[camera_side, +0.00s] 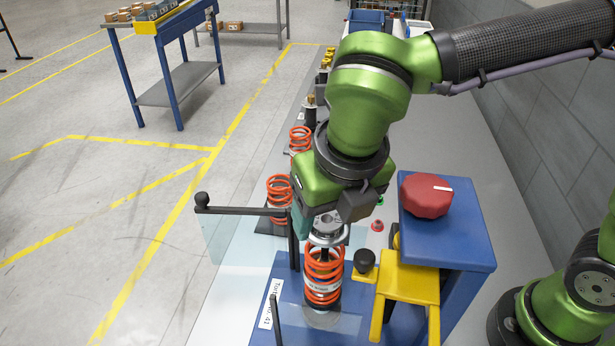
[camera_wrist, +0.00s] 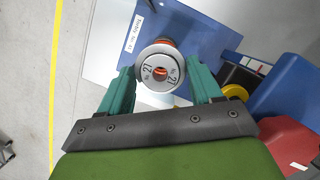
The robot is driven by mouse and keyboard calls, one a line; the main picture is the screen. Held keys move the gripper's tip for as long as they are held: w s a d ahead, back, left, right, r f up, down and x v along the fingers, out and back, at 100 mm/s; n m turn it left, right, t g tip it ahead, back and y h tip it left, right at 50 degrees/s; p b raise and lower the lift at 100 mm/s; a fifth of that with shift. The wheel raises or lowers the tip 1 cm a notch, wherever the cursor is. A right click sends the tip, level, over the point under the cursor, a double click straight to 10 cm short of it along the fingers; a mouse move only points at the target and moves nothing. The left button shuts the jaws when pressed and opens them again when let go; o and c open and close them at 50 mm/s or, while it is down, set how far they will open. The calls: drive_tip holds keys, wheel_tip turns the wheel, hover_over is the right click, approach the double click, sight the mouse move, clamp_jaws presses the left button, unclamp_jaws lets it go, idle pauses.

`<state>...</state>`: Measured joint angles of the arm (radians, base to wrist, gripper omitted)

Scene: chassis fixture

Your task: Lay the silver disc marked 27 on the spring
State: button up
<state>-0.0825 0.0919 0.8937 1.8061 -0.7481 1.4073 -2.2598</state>
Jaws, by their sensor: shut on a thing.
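The silver disc (camera_wrist: 147,72) marked 27 sits between the teal fingers of my gripper (camera_wrist: 160,80) in the wrist view. My gripper is shut on it. In the side view the disc (camera_side: 327,238) is at the top of the orange spring (camera_side: 323,277), partly hidden by my gripper. The spring stands upright on the blue fixture plate (camera_side: 262,300). A little orange shows through the disc's centre hole and past its far rim in the wrist view. I cannot tell whether the disc touches the spring.
A black lever arm (camera_side: 243,211) with a ball end stands left of the spring. A yellow bracket (camera_side: 408,285) and a blue box (camera_side: 445,238) with a red knob (camera_side: 426,196) stand close on the right. More orange springs (camera_side: 279,188) stand behind.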

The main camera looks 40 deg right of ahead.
drive_tip(key=shift+f, duration=0.2)
drive_tip(key=shift+f, duration=1)
idle(0.3)
drive_tip(key=shift+f, duration=0.5)
drive_tip(key=shift+f, duration=0.15)
idle(0.7)
drive_tip(key=o, duration=1.2)
drive_tip(key=shift+r, duration=3.5)
